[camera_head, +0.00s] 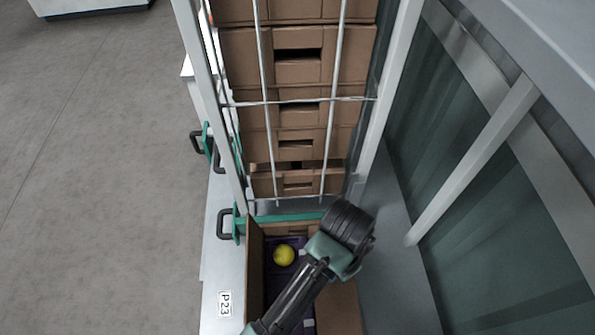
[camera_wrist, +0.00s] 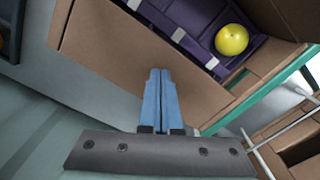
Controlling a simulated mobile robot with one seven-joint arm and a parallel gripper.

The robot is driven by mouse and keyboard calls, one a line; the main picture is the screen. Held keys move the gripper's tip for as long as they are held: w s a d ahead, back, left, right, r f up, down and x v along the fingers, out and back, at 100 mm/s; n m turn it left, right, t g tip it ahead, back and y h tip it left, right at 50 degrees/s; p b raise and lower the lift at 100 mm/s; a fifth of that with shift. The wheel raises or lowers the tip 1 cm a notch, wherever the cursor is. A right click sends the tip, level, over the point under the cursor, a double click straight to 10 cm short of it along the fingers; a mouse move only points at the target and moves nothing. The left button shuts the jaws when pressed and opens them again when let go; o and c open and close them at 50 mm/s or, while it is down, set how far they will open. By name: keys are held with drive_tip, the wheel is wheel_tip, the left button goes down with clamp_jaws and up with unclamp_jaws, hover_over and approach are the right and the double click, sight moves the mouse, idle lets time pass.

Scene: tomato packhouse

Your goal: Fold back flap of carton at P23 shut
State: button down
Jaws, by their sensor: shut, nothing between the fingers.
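The brown carton (camera_head: 254,275) stands open behind the P23 label (camera_head: 224,303) at the bottom of the head view. Its left flap stands up, and a wide right flap (camera_head: 338,306) leans outward. The wide flap also fills the middle of the wrist view (camera_wrist: 120,60). Inside lie a purple liner (camera_head: 271,285) and a yellow round fruit (camera_head: 284,255). My gripper (camera_wrist: 160,72) is shut and empty, its blue fingers in front of the wide flap; contact cannot be told. In the head view my arm hides the fingers and part of the carton.
A green bar (camera_head: 290,217) crosses behind the carton. Beyond it, a wire-barred frame (camera_head: 300,102) holds several stacked brown cartons (camera_head: 297,70). Black handles (camera_head: 226,223) stick out at the left. A grey-green panelled machine (camera_head: 450,150) stands at the right. The floor at left is clear.

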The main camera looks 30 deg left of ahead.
wheel_tip(320, 180, up, 8)
drive_tip(key=p, duration=0.7)
drive_tip(key=shift+f, duration=0.1)
